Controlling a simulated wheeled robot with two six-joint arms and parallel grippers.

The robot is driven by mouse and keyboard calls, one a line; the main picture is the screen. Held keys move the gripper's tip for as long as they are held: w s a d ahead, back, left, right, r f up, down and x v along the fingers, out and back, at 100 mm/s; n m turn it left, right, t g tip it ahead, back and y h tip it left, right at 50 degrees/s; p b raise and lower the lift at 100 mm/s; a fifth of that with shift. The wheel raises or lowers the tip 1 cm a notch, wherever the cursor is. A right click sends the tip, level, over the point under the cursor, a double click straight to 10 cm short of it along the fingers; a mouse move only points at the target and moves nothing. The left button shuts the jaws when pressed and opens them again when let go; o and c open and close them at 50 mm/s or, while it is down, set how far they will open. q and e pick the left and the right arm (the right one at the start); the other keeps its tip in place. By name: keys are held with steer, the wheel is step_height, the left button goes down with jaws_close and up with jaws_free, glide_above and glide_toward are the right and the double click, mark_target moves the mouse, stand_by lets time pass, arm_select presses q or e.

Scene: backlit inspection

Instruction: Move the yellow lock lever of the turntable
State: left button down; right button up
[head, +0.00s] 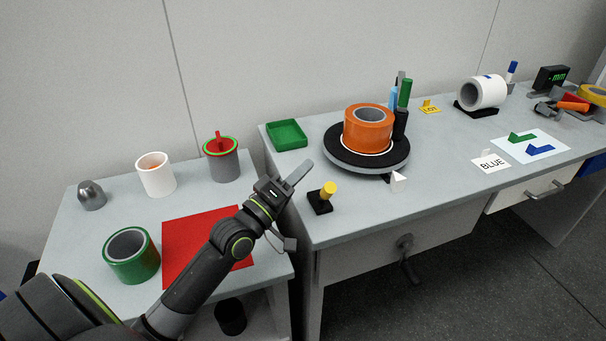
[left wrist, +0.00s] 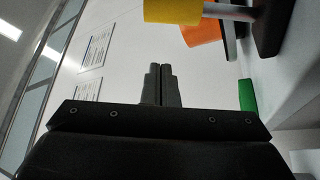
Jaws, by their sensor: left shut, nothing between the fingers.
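The yellow lock lever (head: 328,189) stands on a small black base (head: 320,202) near the front left of the right-hand table. Its yellow knob (left wrist: 172,10) shows at the top of the left wrist view. The black turntable (head: 340,155) lies behind it to the right, with an orange ring-shaped part (head: 366,138) on it. My left gripper (head: 300,172) is shut and empty, to the left of the lever and apart from it. Its closed fingers also show in the left wrist view (left wrist: 161,85). My right gripper is not seen.
A green tray (head: 287,143) sits behind my gripper. A white pointer (head: 398,182) stands at the turntable's front. Green and black cylinders (head: 403,100) stand behind the turntable. A red mat (head: 190,235), white ring (head: 156,174) and green ring (head: 131,256) are on the left table.

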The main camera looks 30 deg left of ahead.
arm_select(q)
steer(key=v, duration=0.9)
steer(key=shift+s+f+b, duration=0.2)
steer(key=shift+s+b, duration=0.05)
steer(key=shift+b, duration=0.1)
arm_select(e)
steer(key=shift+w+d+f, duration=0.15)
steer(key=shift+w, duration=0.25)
arm_select(q)
steer(key=shift+d, duration=0.1)
